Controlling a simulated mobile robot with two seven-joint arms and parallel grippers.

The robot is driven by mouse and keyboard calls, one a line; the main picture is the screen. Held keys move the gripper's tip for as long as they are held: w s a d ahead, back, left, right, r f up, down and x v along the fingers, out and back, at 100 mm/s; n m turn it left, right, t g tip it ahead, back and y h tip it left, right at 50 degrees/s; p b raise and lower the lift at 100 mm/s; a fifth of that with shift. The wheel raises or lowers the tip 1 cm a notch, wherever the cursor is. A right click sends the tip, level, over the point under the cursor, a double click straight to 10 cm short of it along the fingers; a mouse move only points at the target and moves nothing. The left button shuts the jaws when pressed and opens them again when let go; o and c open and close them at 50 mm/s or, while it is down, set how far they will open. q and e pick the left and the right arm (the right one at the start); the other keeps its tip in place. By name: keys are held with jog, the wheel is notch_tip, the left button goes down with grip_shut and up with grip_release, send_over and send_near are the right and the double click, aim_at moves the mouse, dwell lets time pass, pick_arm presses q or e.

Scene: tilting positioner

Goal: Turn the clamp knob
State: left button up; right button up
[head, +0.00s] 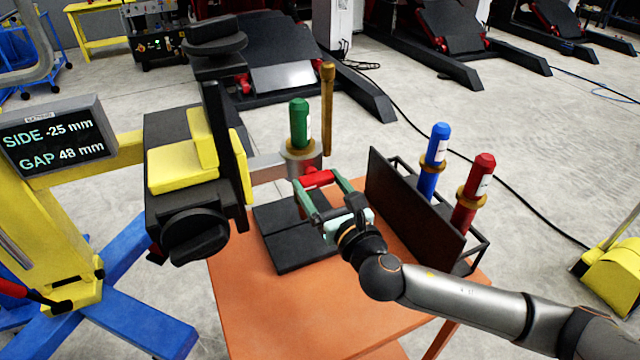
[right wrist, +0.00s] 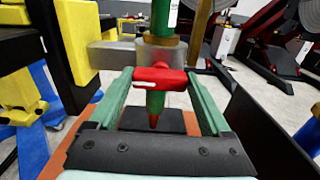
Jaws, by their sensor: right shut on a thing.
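The red clamp knob (head: 317,179) sits on the front of a grey clamp block (head: 270,166) beside the yellow and black positioner head. My right gripper (head: 320,187) reaches in from the right, its green fingers on either side of the knob, shut on it. In the right wrist view the knob (right wrist: 158,76) lies crosswise between the fingertips. A green tool (head: 299,122) with a brass collar stands upright in the clamp. Its pointed lower end (right wrist: 155,103) shows below the knob in the right wrist view. My left gripper is not in view.
The positioner (head: 160,185) with black knobs fills the left side. Its display (head: 55,137) reads SIDE -25 mm, GAP 48 mm. On the orange table (head: 240,310) are black plates (head: 290,262) and a dark rack panel (head: 405,205) with blue (head: 434,160) and red (head: 470,195) tools.

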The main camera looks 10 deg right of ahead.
jog(key=shift+m, duration=0.4)
jog(key=m, duration=0.4)
jog(key=shift+m+p, duration=0.35)
jog(key=shift+m, duration=0.05)
jog(key=m, duration=1.2)
jog(key=shift+d+f+m, duration=0.1)
jog(key=shift+m, duration=0.3)
jog(key=m, duration=0.5)
jog(key=shift+m, duration=0.4)
jog(key=o, duration=1.2)
jog(key=shift+c, duration=0.2)
